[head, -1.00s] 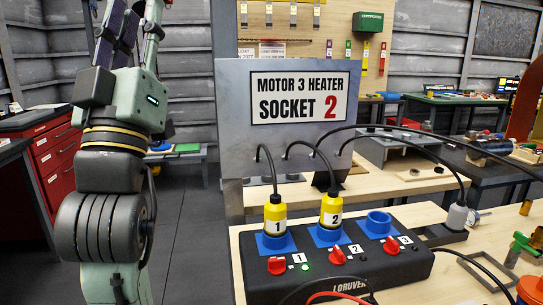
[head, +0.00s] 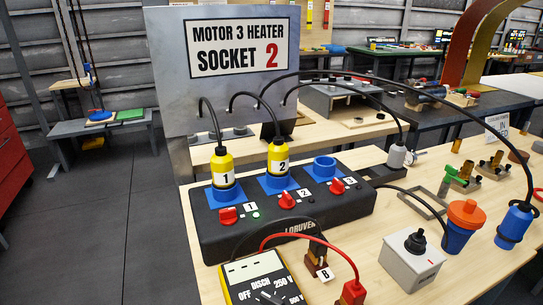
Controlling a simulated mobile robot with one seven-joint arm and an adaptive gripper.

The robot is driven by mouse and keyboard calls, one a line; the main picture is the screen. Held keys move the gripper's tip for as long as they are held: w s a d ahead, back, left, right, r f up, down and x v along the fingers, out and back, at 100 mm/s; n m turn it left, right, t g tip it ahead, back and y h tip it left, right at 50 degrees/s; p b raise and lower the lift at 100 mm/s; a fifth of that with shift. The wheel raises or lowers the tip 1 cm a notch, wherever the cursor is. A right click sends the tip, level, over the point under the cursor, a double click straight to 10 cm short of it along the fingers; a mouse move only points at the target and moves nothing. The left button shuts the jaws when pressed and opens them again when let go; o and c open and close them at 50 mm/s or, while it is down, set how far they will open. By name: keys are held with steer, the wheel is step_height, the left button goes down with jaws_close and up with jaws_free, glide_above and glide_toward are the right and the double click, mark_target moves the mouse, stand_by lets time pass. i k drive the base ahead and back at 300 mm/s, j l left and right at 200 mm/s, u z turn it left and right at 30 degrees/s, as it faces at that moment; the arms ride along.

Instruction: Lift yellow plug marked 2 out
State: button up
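The yellow plug marked 2 (head: 278,160) stands upright in the middle blue socket (head: 277,184) of a black socket box (head: 215,238). A black cable runs from its top to the grey panel behind. The yellow plug marked 1 (head: 222,169) stands in the left blue socket (head: 224,191). The right blue socket (head: 323,168) is empty. Red knobs sit in front of each socket, and a green light (head: 256,214) glows by knob 1. A sign (head: 239,48) reads "MOTOR 3 HEATER SOCKET 2". My gripper is not in view.
A yellow multimeter (head: 257,280) with red and black leads lies in front of the box. A grey push-button box (head: 411,261), a blue and orange plug (head: 461,226) and a blue connector (head: 515,222) stand to the right. The grey panel (head: 165,75) rises behind the sockets.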

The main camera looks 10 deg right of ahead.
mark_target(278, 150)
steer(key=i+j, duration=0.1)
steer(key=j, duration=0.5)
steer(key=i+j, duration=0.1)
steer(key=j, duration=0.45)
steer(key=i+j, duration=0.1)
steer(key=j, duration=0.5)
steer(key=i+j, duration=0.1)
steer(key=j, duration=0.45)
steer(key=j+z, duration=0.2)
steer(key=z, duration=0.15)
steer(key=j+z, duration=0.4)
steer(key=z, duration=0.25)
steer(key=i+l+z, duration=0.1)
steer(key=z, duration=0.35)
steer(key=i+z, duration=0.3)
steer(key=z, duration=0.15)
steer(key=i, duration=0.6)
